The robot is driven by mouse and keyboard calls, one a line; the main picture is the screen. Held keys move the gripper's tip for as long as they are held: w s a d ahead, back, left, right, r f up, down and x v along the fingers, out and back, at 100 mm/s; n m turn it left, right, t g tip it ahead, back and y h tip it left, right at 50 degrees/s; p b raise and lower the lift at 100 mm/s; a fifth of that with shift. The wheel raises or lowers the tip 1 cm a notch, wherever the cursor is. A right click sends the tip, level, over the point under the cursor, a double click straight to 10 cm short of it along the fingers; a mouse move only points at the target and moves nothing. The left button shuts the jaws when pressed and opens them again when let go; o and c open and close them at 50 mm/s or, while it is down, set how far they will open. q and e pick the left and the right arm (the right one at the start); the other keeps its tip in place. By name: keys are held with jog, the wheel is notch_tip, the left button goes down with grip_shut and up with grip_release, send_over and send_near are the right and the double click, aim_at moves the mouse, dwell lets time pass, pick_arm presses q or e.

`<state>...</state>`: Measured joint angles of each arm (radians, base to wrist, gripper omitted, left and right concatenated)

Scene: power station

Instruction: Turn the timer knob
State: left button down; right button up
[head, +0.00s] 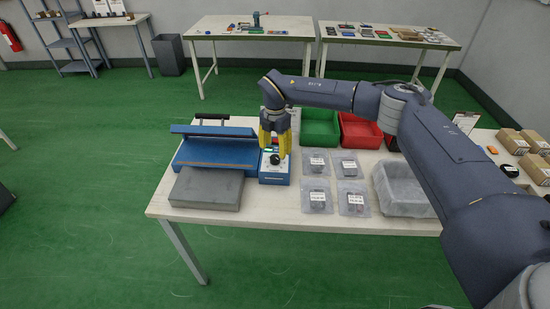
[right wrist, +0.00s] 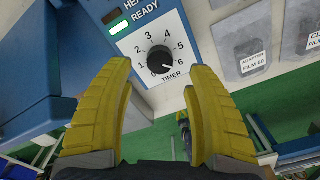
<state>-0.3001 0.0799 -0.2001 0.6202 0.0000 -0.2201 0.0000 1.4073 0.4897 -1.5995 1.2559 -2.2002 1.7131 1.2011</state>
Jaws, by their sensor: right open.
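The timer knob (right wrist: 160,59) is a black round knob on a white dial face with numbers, labelled TIMER, on a blue control box. In the head view the knob (head: 274,160) shows on the front of the blue box (head: 274,179), beside the blue sealer (head: 215,151). My right gripper (head: 275,150) has yellow fingers and is over the box. In the right wrist view its fingers (right wrist: 160,95) are open and apart, with the knob ahead between them; nothing is held. Whether a finger touches the box cannot be told. My left gripper is not in view.
A grey slab (head: 206,188) lies left of the box. Several labelled bags (head: 317,196) lie to its right, near a clear bin (head: 402,190). Green (head: 319,128) and red (head: 358,131) bins stand behind. The table front is bare.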

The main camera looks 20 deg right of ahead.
aim_at(275, 157)
jog(key=shift+f, duration=2.5)
jog(key=shift+c, duration=0.5)
grip_shut()
